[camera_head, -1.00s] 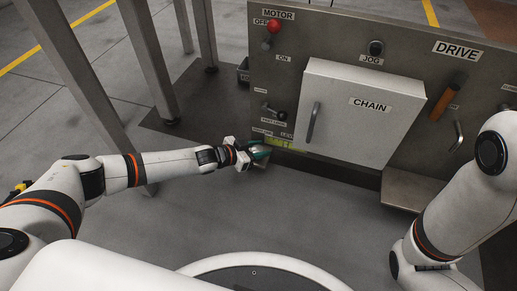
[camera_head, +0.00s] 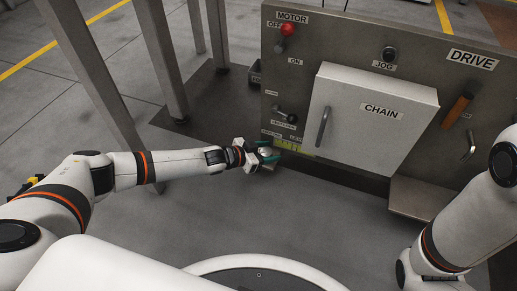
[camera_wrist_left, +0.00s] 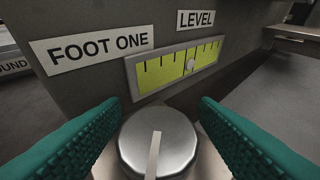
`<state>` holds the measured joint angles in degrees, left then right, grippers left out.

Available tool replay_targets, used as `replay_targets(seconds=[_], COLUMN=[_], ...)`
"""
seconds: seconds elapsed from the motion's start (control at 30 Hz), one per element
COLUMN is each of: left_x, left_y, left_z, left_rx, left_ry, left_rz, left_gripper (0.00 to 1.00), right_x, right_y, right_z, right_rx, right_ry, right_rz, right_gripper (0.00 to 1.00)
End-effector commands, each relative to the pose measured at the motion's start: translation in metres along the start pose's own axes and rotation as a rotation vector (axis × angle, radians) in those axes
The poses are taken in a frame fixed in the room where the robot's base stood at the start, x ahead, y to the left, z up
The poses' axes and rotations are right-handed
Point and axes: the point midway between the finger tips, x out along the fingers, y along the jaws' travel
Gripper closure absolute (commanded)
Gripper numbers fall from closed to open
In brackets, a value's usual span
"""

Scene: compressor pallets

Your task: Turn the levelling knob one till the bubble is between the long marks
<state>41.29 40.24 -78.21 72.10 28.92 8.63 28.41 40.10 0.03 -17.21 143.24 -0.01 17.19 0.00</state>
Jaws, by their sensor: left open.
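The levelling knob (camera_wrist_left: 158,142) is a round silver knob with a pale pointer line, below the FOOT ONE label (camera_wrist_left: 92,47) in the left wrist view. My left gripper (camera_head: 267,153) is open, its green pads on either side of the knob, with a visible gap to each. The level gauge (camera_wrist_left: 174,65) is a yellow-green strip with black marks above the knob. Its pale round bubble (camera_wrist_left: 190,66) sits right of the strip's middle; I cannot tell surely which marks are the long ones. The gauge also shows small in the head view (camera_head: 293,148). My right gripper is out of view.
A white CHAIN box (camera_head: 373,128) with a handle sticks out of the panel right of the gauge. A small lever (camera_head: 285,115) sits above the gauge. A grey metal leg (camera_head: 160,60) stands left, behind my left arm. The floor in front is clear.

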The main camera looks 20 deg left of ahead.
Motion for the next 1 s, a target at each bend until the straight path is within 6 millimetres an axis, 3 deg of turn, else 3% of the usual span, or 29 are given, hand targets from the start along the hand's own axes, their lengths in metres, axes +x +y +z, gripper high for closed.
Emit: replay_targets(seconds=[0.7,1.0], left_x=[0.001,0.002], left_y=[0.0,-0.001], left_z=[0.002,-0.001], left_rx=[-0.066,-0.116], left_ry=[-0.003,-0.003], left_rz=[0.157,0.27], left_gripper=[0.4,0.4], right_x=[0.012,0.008], right_y=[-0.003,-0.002], right_z=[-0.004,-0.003], right_rx=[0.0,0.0], right_ry=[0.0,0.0], right_rz=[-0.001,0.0], right_gripper=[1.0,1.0])
